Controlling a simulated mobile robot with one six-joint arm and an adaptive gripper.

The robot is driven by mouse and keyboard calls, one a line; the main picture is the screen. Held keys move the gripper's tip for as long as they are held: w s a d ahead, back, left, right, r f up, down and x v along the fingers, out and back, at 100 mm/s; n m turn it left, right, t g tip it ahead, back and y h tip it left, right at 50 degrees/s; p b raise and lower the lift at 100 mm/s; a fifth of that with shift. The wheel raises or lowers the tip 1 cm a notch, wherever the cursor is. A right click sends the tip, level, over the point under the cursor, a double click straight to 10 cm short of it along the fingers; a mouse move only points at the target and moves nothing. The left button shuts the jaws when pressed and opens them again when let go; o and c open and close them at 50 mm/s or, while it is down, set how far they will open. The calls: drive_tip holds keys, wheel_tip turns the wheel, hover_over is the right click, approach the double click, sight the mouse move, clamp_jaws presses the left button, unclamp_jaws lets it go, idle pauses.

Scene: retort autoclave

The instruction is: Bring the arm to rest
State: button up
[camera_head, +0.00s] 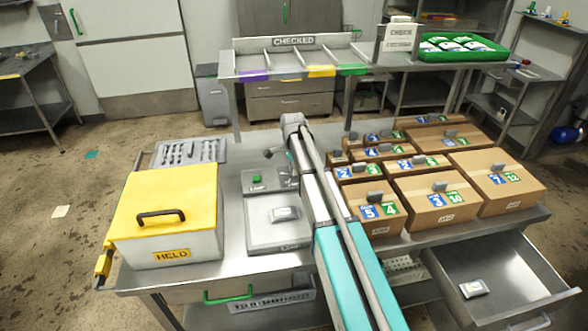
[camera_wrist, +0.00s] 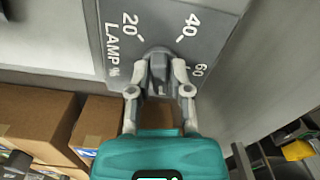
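In the wrist view, my gripper (camera_wrist: 158,82) is in front of a grey dial panel (camera_wrist: 115,60) marked "LAMP %", with 20, 40 and 60 around the dial. Its two fingers bend inward onto a dark grey lamp knob (camera_wrist: 158,60) and look closed on its sides. The fingers hide part of the knob and its pointer, so I cannot read its setting. In the head view, my arm stretches over the middle of the steel table (camera_head: 225,262). I cannot make out the fingertips or the lamp dial there.
A yellow-lidded HELD box (camera_head: 190,245) stands at the left, beside a flat grey unit (camera_head: 275,228). Several cardboard boxes (camera_head: 440,207) crowd the right, above an open drawer (camera_head: 520,290) holding a small packet. Behind are a CHECKED rack (camera_head: 295,58) and a green tray (camera_head: 430,55).

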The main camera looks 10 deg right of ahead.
drive_tip(key=shift+o, duration=1.2)
drive_tip(key=shift+r, duration=0.1)
